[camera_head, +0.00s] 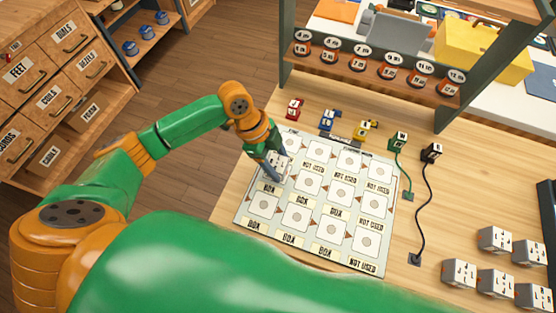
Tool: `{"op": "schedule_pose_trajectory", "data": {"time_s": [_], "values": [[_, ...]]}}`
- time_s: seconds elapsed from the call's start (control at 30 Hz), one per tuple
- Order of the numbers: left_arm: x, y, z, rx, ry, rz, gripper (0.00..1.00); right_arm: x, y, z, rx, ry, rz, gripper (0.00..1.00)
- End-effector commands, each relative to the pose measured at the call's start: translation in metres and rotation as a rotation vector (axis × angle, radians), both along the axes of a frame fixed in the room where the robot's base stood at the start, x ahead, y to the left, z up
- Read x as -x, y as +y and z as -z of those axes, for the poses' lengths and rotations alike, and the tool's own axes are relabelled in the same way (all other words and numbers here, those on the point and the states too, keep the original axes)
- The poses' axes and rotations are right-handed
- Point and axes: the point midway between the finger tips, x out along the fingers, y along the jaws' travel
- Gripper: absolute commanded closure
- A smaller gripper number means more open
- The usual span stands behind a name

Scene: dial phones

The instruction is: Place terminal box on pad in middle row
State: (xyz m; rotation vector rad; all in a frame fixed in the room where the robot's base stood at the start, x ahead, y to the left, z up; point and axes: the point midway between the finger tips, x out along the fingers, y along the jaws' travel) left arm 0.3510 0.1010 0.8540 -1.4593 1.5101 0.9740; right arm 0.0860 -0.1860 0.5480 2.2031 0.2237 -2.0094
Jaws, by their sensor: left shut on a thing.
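The pale board (240,217) lies on the wooden table, with rows of square pads marked "BOX" or "NOT USED". My left gripper (272,170) is shut on a small light-grey terminal box (281,163) at the left end of the board's middle row. The fingers partly hide the box and the pad under it; I cannot tell whether the box touches the pad. The other middle-row pads (308,184) look empty. Several more grey terminal boxes (495,239) stand at the table's lower right. My right gripper is not in view.
Small red (294,109), blue (328,119) and yellow (366,130) devices stand behind the board. Green (398,141) and black (431,152) plugs with cords lie to its right. A shelf (380,83) of dials stands behind. Labelled drawers (60,60) are at left.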

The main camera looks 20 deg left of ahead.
Motion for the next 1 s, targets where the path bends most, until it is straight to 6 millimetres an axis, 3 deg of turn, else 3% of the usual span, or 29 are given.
{"op": "schedule_pose_trajectory", "data": {"time_s": [0.13,0.17,0.27,0.53,0.63,1.0], "values": [[0.000,0.000,0.003,0.000,0.000,-0.001,0.96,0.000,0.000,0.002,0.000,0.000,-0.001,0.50],[0.000,0.000,0.003,0.000,0.000,-0.001,0.33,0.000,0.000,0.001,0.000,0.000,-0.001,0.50],[0.000,0.000,0.002,0.000,0.000,-0.001,0.08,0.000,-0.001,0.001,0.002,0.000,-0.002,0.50],[0.000,0.000,0.001,0.000,0.000,-0.001,0.08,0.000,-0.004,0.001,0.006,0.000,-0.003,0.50],[-0.001,0.004,-0.008,-0.002,-0.002,-0.002,0.08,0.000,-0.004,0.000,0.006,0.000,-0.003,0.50],[-0.002,0.039,-0.096,-0.001,-0.002,-0.003,0.08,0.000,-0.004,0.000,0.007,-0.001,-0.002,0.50]]}}
